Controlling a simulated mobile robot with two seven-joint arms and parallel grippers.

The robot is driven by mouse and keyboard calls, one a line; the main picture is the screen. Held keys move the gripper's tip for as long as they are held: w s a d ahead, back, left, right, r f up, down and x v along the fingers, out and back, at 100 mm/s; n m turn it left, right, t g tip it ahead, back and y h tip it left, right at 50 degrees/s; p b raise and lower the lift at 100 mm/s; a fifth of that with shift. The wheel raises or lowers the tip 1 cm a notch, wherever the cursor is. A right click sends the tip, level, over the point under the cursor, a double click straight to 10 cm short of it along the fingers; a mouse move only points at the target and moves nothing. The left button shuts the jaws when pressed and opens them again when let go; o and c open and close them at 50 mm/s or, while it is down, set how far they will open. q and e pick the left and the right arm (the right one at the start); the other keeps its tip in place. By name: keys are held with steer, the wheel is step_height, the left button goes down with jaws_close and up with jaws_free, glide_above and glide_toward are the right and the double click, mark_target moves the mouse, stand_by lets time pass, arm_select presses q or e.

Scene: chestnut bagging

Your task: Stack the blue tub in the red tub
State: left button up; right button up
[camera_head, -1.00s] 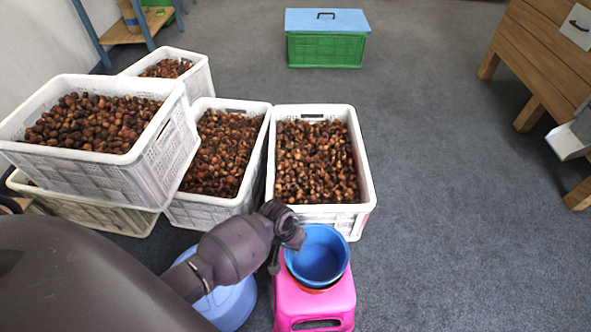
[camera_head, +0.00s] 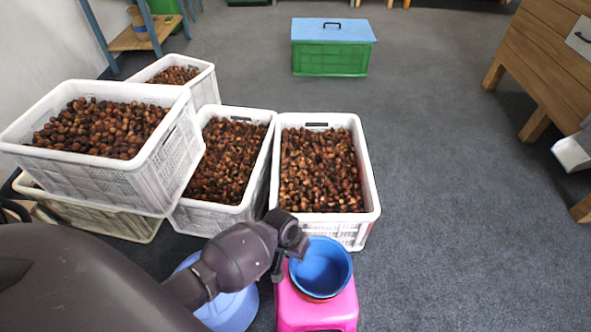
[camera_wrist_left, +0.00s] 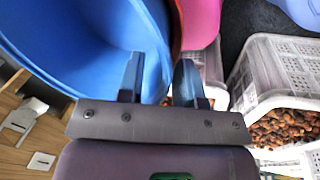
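The blue tub (camera_head: 321,266) sits in the red tub (camera_head: 319,299), of which only a thin rim shows beneath it. Both are on a pink stool (camera_head: 316,314). My left gripper (camera_head: 285,258) is at the blue tub's left rim. In the left wrist view, the blue tub (camera_wrist_left: 85,40) fills the upper left, and its wall passes between the fingers of my left gripper (camera_wrist_left: 158,80). The fingers stand apart, one inside the tub and one outside. A sliver of the red tub (camera_wrist_left: 176,38) shows beside the blue wall. My right gripper is not in view.
White crates of chestnuts (camera_head: 372,195) stand just behind the stool and to the left. A light blue basin (camera_head: 228,310) is on the floor left of the stool. A green box with a blue lid (camera_head: 330,60) is farther back.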

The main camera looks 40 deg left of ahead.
arm_select(q)
steer(key=v, duration=0.1)
steer(key=p+v, duration=0.1)
steer(key=v, duration=0.2)
steer(key=shift+w+d+r+p, duration=0.1)
steer(key=shift+w+r+p, duration=0.25)
steer(key=shift+p, duration=0.05)
steer(key=p+v, duration=0.3)
steer(key=v, duration=0.4)
steer(key=shift+s+r, duration=0.35)
steer(key=shift+s, duration=0.05)
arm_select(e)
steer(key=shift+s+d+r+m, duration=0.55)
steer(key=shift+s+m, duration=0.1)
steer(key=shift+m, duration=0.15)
arm_select(q)
steer(key=shift+s+a, duration=0.1)
steer(key=shift+a, duration=0.1)
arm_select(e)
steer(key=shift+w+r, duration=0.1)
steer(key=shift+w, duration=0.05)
